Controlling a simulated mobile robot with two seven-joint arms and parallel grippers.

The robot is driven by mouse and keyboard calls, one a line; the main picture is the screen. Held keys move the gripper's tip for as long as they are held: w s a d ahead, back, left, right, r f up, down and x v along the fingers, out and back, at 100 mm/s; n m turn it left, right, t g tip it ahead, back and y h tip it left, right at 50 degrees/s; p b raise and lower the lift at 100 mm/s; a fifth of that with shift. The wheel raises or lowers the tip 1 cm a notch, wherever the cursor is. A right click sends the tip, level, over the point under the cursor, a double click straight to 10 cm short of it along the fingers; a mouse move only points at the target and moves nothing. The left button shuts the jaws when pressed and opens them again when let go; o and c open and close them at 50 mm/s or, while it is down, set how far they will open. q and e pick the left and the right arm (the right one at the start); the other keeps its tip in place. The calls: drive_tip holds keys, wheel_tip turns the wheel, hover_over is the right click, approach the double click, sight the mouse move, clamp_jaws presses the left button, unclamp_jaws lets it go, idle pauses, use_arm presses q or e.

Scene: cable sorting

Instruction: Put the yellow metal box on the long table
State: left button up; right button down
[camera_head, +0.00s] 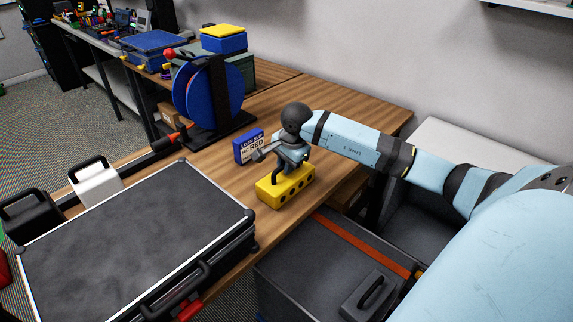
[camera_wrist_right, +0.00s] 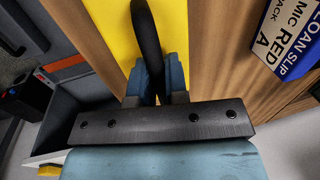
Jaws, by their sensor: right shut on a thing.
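The yellow metal box (camera_head: 286,187) has a black handle on top and a row of dark holes in its side. It is at the front edge of the long wooden table (camera_head: 345,100); I cannot tell whether it rests on the wood. My right gripper (camera_head: 279,166) is above the box and shut on its handle. In the right wrist view the fingers (camera_wrist_right: 157,88) close on the black handle (camera_wrist_right: 147,40), with the yellow box (camera_wrist_right: 112,30) beyond it. My left gripper is not in view.
A blue box with a white "RED" label (camera_head: 249,147) stands just behind the yellow box. A large black case (camera_head: 135,235) covers the table's near left. A blue cable reel (camera_head: 208,95) stands farther back. Bare wood lies behind the gripper.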

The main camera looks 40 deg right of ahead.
sight(293, 178)
drive_tip(key=shift+r, duration=0.15)
drive_tip(key=c, duration=1.1)
unclamp_jaws()
drive_tip(key=shift+r, duration=0.15)
drive_tip(key=r, duration=0.3)
drive_tip(key=s+r, duration=0.1)
drive_tip(key=r, duration=0.3)
drive_tip(key=s+r, duration=0.1)
drive_tip(key=r, duration=0.3)
drive_tip(key=shift+s+r+p, duration=0.2)
drive_tip(key=shift+r+p, duration=0.05)
drive_tip(key=shift+p, duration=0.05)
